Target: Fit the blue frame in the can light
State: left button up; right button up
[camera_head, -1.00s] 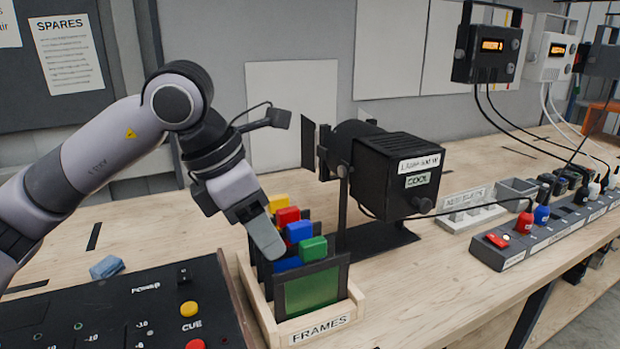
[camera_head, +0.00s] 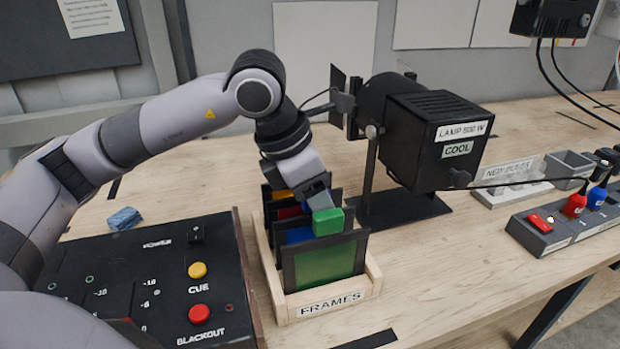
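The wooden FRAMES rack (camera_head: 329,304) holds several dark frames with coloured panels. The green frame (camera_head: 325,265) is at the front with its green tab up. The blue frame (camera_head: 300,235) stands behind it, mostly covered. My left gripper (camera_head: 318,192) points down over the rack, just behind the green tab, where it hides the blue tab. I cannot tell whether its fingers are apart or closed on that tab. The black can light (camera_head: 408,140), labelled LAMP 500 W and COOL, stands right of the rack, its open flap (camera_head: 337,92) facing left. My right gripper is not in view.
A black control desk (camera_head: 120,285) with yellow and red buttons lies left of the rack. A blue cloth (camera_head: 124,219) lies behind it. At right are a tray of new bulbs (camera_head: 505,190) and a power strip (camera_head: 540,230).

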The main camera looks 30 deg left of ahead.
pick_arm(q)
jog(key=shift+w+d+f, duration=0.1)
jog(key=shift+f, duration=0.2)
grip_shut()
jog(key=c, duration=0.9)
grip_release()
grip_shut()
jog(key=shift+r+p, duration=1.75)
jog(key=shift+r, duration=1.3)
